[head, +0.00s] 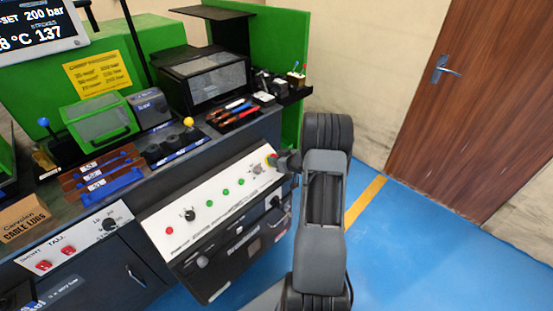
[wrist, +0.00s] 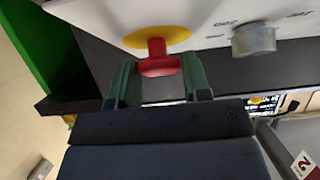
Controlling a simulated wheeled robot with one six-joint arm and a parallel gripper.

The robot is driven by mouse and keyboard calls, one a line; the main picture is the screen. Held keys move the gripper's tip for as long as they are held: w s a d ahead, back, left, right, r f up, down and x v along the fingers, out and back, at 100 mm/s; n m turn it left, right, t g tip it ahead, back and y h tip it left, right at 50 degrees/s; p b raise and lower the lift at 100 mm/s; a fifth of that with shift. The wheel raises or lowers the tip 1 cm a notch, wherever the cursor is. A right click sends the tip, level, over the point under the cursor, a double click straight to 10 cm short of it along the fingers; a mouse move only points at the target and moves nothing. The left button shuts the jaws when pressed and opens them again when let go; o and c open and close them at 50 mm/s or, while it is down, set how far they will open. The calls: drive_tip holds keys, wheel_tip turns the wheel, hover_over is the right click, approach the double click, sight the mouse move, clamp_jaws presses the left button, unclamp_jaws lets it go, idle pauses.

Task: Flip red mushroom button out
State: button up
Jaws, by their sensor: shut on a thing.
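The red mushroom button (wrist: 159,62) stands on a yellow round plate (wrist: 152,38) on the white control panel in the wrist view. My gripper (wrist: 160,82) has one green finger on each side of the red cap, and it is shut on the cap. In the head view my gripper (head: 284,162) is at the right end of the sloped white control panel (head: 215,211).
A grey knob (wrist: 254,39) sits near the button. Several small green buttons, a black knob (head: 190,215) and a red button (head: 169,231) lie further left on the panel. Tools and a screened box (head: 215,82) stand behind. Blue floor (head: 420,240) is clear to the right.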

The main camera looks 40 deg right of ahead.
drive_tip(key=shift+s+d+r+p, duration=0.1)
drive_tip(key=shift+s+r+p, duration=0.2)
drive_tip(key=shift+r+p, duration=0.55)
drive_tip(key=shift+f, duration=0.1)
drive_tip(key=o, duration=0.9)
drive_tip(key=shift+o, duration=0.6)
drive_tip(key=shift+s, duration=0.1)
drive_tip(key=shift+o, duration=1.2)
drive_tip(key=shift+s, duration=0.1)
